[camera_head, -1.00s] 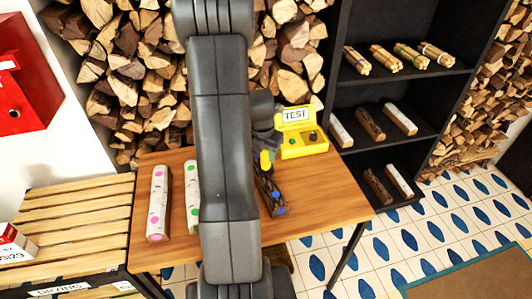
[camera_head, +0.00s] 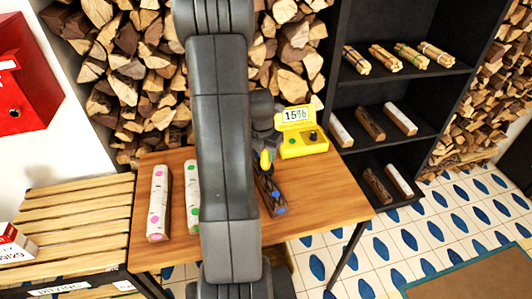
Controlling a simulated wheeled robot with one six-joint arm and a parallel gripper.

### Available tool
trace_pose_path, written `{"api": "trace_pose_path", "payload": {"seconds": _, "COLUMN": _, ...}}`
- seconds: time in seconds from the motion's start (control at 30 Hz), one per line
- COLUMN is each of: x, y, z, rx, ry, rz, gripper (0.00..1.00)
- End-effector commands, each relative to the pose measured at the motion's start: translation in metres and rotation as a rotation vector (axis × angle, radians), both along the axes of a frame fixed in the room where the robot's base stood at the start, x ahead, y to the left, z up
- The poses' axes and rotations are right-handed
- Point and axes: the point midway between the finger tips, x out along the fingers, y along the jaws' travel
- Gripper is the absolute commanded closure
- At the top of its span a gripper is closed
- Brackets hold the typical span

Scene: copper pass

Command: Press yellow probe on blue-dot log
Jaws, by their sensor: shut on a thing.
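A dark log with blue dots (camera_head: 276,198) lies on the wooden table, right of my arm. My gripper (camera_head: 266,150) is above its far end, partly hidden by my arm, and shut on the yellow probe (camera_head: 266,161). The probe points down at the far end of the log and appears to touch it. A yellow tester (camera_head: 302,146) stands at the table's back right, and its display reads 15%.
A pale log with pink dots (camera_head: 158,203) and one with green dots (camera_head: 192,200) lie on the table (camera_head: 320,205) to the left. A black shelf (camera_head: 385,147) with logs and bundles stands behind at the right. The table's right side is clear.

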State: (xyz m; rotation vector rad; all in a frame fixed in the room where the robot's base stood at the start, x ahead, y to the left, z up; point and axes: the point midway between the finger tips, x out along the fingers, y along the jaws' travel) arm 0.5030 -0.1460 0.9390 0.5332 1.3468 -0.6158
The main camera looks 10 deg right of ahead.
Motion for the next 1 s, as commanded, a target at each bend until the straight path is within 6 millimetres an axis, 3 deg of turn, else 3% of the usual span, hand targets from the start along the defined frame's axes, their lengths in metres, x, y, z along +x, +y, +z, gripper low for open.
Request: {"api": "trace_pose_path", "payload": {"seconds": 1.0, "x": 0.0, "y": 0.0, "z": 0.071, "rx": 0.0, "ry": 0.001, "rz": 0.0, "gripper": 0.93}}
